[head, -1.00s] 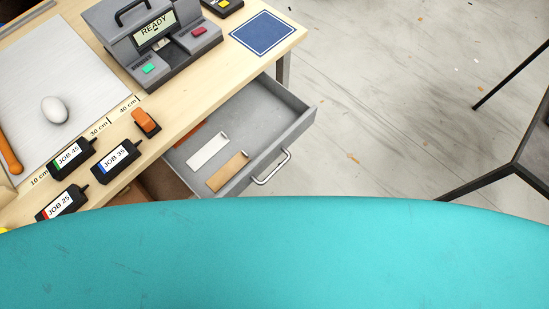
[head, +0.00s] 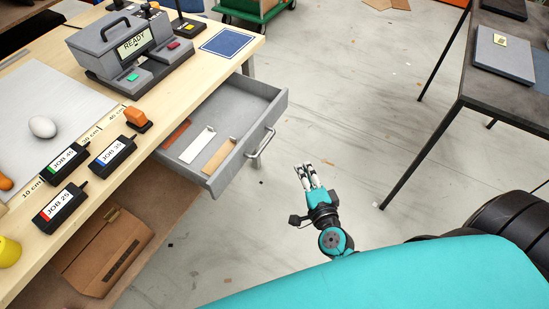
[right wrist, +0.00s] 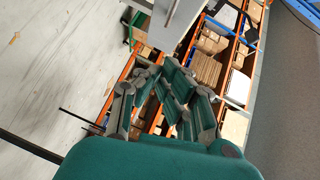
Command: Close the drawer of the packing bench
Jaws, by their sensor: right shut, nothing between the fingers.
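The packing bench (head: 179,94) stands at the left in the head view. Its grey drawer (head: 243,94) is pulled out, with a bar handle (head: 262,146) on its front. Inside lie a white tag, a tan tag and an orange-red piece. My right gripper (head: 309,168) is to the right of the drawer handle and apart from it, shut and empty. Its fingers (right wrist: 170,75) also show in the right wrist view, with a grey surface near the top. My left gripper is not in view.
A dark table (head: 507,84) stands at the right with a grey flat box on it. A green cart (head: 252,12) is at the back.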

